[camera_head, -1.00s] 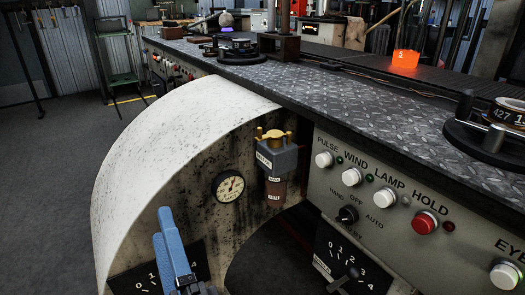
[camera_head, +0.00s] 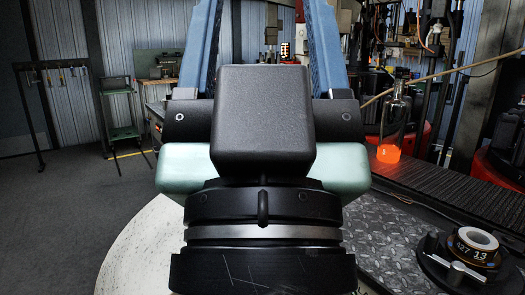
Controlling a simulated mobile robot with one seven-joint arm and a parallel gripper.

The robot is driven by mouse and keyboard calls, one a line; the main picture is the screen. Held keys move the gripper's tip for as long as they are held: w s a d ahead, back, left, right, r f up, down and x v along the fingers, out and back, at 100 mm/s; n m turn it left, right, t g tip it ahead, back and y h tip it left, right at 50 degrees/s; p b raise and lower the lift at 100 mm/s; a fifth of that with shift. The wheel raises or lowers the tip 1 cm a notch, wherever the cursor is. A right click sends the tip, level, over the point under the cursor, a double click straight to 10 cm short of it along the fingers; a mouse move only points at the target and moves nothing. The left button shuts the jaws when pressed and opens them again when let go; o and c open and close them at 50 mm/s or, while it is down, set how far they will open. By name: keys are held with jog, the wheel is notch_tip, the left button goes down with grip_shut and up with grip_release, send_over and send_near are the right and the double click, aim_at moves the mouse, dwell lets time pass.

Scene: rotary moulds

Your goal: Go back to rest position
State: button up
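My gripper (camera_head: 263,30) is raised in the middle of the camera_head view, seen from behind. Its two blue fingers stand wide apart and point up and away. The gap between them shows only background, so it looks open and empty. The fingertips run out at or near the top edge. My black wrist fills the lower middle and hides much of the machine behind it.
A dark ribbed conveyor (camera_head: 440,180) and tread-plate top (camera_head: 385,240) lie at right. A black dial unit (camera_head: 468,262) is at lower right. A glowing orange piece (camera_head: 388,153) is behind. A green stand (camera_head: 122,115) is at left; grey floor (camera_head: 60,215) is clear.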

notch_tip(320, 180, up, 29)
jog(key=p, duration=2.6)
jog(key=shift+p, duration=0.4)
jog(key=shift+a, duration=0.1)
